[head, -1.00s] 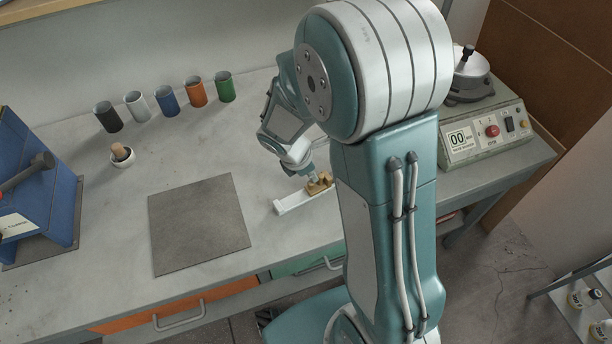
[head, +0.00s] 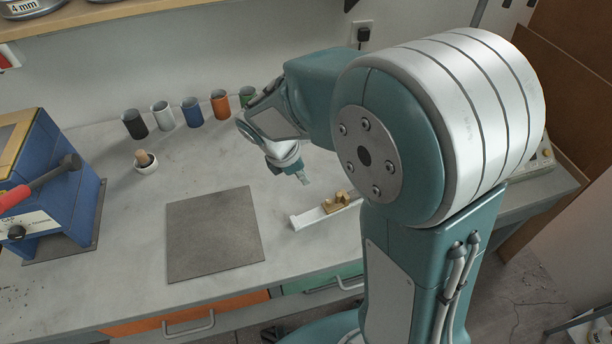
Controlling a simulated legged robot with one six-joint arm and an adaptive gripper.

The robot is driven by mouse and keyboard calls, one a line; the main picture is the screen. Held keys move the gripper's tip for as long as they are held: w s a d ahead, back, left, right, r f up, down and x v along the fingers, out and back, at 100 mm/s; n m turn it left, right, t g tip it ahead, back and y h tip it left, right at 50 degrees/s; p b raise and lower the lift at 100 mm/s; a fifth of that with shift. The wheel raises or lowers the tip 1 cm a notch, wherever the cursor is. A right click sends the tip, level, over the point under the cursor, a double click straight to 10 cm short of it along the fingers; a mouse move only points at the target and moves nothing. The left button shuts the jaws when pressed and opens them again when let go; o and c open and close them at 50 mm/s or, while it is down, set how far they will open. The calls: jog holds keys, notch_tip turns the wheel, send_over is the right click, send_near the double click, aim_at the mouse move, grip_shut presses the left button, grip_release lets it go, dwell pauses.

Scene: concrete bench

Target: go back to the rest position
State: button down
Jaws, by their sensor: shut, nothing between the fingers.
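My gripper (head: 304,178) is above the bench (head: 100,275), to the left of my arm's large shoulder joint. It points down, and its fingers are small in the picture, closed with nothing between them. It is apart from the white tray (head: 306,219) below it, which carries a brass-coloured piece (head: 337,202). The right end of the tray is hidden behind my arm.
A grey square mat (head: 213,234) lies left of the tray. Several coloured cups (head: 192,112) stand along the back, with a mortar and pestle (head: 146,162) in front.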

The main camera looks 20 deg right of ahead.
jog(key=s+d+r+m+t+y, duration=0.1)
jog(key=s+r+m+t+y, duration=0.3)
jog(key=s+r+m, duration=0.9)
jog(key=s+m+t, duration=0.1)
jog(key=s+m, duration=0.1)
jog(key=m, duration=0.3)
jog(key=shift+s+d+r+t, duration=0.2)
jog(key=shift+d+r+t, duration=0.1)
jog(key=shift+d+r, duration=0.1)
jog(key=shift+a, duration=0.15)
dwell(1.5)
